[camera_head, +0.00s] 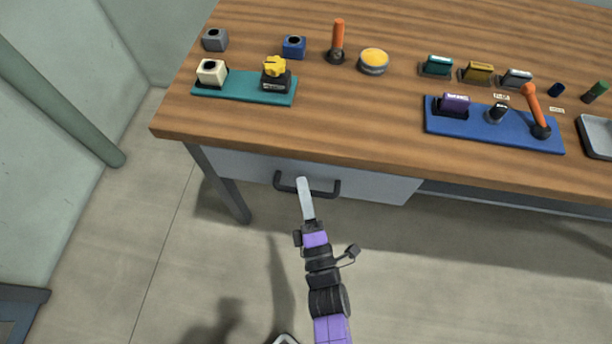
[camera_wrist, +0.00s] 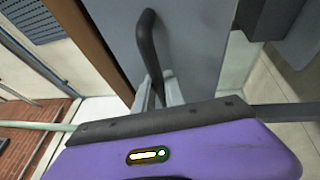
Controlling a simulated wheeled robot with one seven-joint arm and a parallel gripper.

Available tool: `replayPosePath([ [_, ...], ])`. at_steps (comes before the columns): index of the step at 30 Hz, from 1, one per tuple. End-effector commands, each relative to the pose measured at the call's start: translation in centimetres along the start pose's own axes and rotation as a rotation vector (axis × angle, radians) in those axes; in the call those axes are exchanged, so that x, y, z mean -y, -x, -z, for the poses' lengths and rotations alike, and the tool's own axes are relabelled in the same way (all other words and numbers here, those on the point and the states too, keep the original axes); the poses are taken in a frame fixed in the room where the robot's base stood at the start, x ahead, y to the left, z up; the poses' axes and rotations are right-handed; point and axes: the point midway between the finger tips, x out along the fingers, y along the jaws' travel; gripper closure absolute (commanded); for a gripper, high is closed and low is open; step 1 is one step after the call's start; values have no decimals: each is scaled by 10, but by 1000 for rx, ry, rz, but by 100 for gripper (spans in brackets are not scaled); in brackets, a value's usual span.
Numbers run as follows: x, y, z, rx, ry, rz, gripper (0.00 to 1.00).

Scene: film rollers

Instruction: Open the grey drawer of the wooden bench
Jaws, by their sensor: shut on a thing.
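The wooden bench (camera_head: 300,138) has a grey drawer (camera_head: 380,187) under its top, on the left side. The drawer front looks flush with the bench in the head view. A dark bar handle (camera_head: 325,192) is on the drawer front. My gripper (camera_head: 303,184) reaches up to the handle from below and is shut on it near its middle. In the wrist view the handle (camera_wrist: 148,45) runs down between the fingers of my gripper (camera_wrist: 158,92), in front of the grey drawer front (camera_wrist: 188,40). The fingers hide part of the handle.
On the bench top are a teal tray (camera_head: 238,88) with two items, a blue tray (camera_head: 475,133) with several items, and several loose parts. A bench leg (camera_head: 228,190) stands left of the drawer. The floor (camera_head: 430,270) in front is clear.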

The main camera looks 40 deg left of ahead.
Motion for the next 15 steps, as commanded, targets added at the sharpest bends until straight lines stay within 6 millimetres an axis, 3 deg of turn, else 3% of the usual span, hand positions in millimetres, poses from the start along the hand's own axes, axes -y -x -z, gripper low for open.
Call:
replayPosePath([
  [15, -24, 129, 52, 4, -3, 7, 100],
])
